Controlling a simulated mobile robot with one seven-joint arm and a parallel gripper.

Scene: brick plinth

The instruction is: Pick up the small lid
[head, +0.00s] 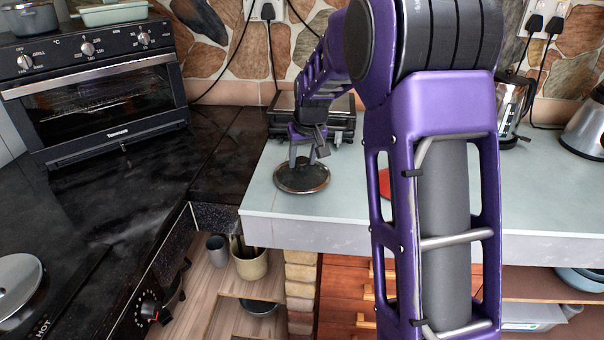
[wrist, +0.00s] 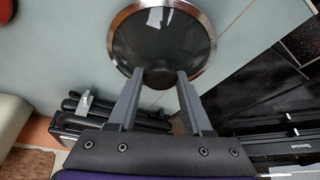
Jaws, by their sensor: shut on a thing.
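The small lid (head: 302,179), a dark glass disc with a metal rim, is at the left front of the pale counter in the head view. In the wrist view the lid (wrist: 162,38) shows just beyond my fingertips. My gripper (head: 307,158) is directly above the lid, pointing down. In the wrist view my gripper (wrist: 160,76) has its two fingers on either side of the lid's dark knob, shut on it. The knob is mostly hidden between the fingers. I cannot tell whether the lid rests on the counter or is slightly raised.
A black appliance (head: 341,118) stands close behind my gripper. A red object (head: 385,184) is partly hidden by my arm. A toaster oven (head: 100,90) is on the dark worktop at left. A kettle (head: 512,105) stands at right. The counter's front edge (head: 300,222) is near the lid.

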